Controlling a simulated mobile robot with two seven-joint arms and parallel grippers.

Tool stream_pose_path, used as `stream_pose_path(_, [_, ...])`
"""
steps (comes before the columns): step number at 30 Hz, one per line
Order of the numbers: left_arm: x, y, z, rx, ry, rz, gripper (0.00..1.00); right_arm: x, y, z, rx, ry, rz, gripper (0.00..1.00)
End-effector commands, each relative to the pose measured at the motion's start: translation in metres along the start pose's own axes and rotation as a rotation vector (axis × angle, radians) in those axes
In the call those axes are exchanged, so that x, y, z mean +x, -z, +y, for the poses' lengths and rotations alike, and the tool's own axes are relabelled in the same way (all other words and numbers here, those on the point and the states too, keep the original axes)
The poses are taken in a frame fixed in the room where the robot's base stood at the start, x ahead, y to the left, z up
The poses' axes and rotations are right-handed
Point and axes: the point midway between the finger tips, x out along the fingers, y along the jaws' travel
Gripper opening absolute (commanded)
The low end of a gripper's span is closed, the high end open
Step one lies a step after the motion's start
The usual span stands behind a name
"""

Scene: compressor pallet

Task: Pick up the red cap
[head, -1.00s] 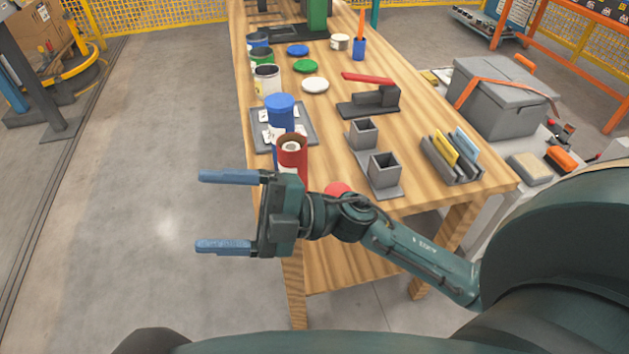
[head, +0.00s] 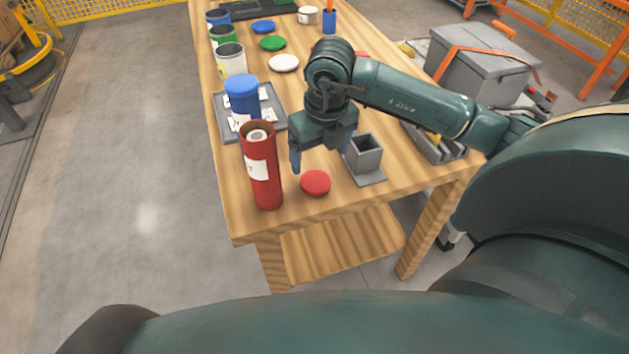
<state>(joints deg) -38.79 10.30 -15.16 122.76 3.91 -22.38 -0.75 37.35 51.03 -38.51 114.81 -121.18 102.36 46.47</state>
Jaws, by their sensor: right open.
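The red cap (head: 315,182) lies flat on the wooden table near its front edge, just right of the tall red tube (head: 265,185). The tube stands upright and open at the top, with a roll showing inside. My right gripper (head: 322,162) points down above and behind the cap, apart from it. It is open and empty. One blue finger shows plainly at its left; the other is mostly hidden near the grey holder. My left gripper is not in view.
A grey square holder (head: 364,155) stands close right of the gripper. A blue-capped tube (head: 242,98) stands on a grey tray (head: 270,128) behind the red tube. Several cans and lids, including a white lid (head: 284,63), sit farther back. Bare table surrounds the cap's front.

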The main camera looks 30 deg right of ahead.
Motion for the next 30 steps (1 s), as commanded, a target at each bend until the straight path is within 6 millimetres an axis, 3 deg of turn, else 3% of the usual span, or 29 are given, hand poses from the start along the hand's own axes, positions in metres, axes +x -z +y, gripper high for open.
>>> stream_pose_path(18, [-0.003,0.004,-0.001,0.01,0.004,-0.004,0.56,0.07,0.003,0.006,-0.001,-0.004,0.002,0.82])
stream_pose_path(26, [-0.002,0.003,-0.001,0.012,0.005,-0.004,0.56,0.074,0.003,0.006,-0.003,-0.004,0.0,0.82])
stream_pose_path(30, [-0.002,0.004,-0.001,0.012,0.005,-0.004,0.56,0.074,0.003,0.006,-0.002,-0.004,0.0,0.73])
